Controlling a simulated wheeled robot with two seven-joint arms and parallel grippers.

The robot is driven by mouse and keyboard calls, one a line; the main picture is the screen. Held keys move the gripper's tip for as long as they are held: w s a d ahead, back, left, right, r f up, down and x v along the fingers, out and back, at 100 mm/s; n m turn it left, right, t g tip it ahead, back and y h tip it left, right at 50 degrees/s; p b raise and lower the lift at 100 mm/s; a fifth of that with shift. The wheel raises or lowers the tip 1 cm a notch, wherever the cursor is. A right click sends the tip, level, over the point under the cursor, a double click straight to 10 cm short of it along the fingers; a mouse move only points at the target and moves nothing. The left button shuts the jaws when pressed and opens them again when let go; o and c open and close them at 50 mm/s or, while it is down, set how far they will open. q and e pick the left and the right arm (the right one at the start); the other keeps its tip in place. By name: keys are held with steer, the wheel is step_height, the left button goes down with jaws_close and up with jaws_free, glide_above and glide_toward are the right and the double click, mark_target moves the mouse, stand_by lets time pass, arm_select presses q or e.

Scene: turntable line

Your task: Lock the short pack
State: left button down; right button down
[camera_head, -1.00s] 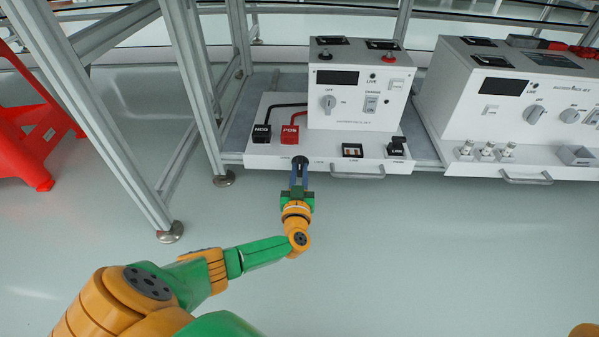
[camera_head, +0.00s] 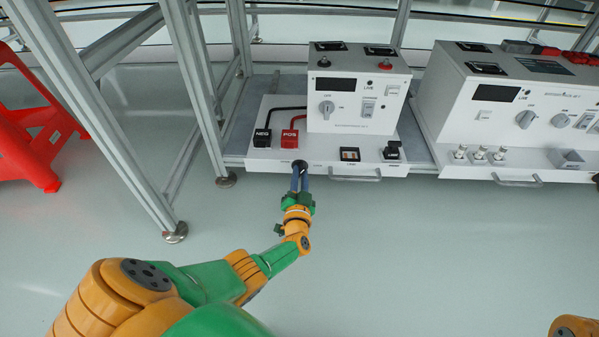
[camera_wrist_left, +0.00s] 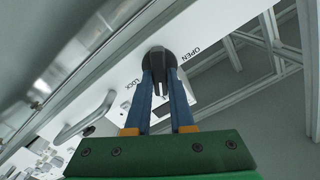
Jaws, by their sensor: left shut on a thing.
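The pack is a white unit (camera_head: 360,95) on a low white tray (camera_head: 330,168), with a black NEG plug (camera_head: 262,138) and a red POS plug (camera_head: 289,139) at its left. A round black lock knob (camera_wrist_left: 160,62) sits on the tray's front face, between the printed words LOCK and OPEN in the left wrist view. My left gripper (camera_head: 299,171) is shut on the knob's raised bar. Its blue fingers (camera_wrist_left: 160,75) stand either side of the bar, which hangs between the two words in that view. My right gripper is out of view.
A drawer handle (camera_head: 356,178) juts from the tray front, right of the knob. A second white unit (camera_head: 510,105) stands to the right. A metal frame post (camera_head: 205,90) and a red stand (camera_head: 40,130) are at left. The floor in front is clear.

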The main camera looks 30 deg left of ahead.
arm_select(q)
steer(key=m, duration=0.2)
steer(key=shift+d+m, duration=0.1)
steer(key=shift+m, duration=0.3)
steer(key=m, duration=0.3)
steer(key=shift+w+f+m, duration=0.1)
steer(key=shift+f+m, duration=0.05)
steer(key=shift+m, duration=0.15)
steer(key=m, duration=0.5)
steer(key=shift+m, duration=0.3)
steer(key=c, duration=0.8)
jaws_free()
steer(key=shift+w+d+f, duration=0.1)
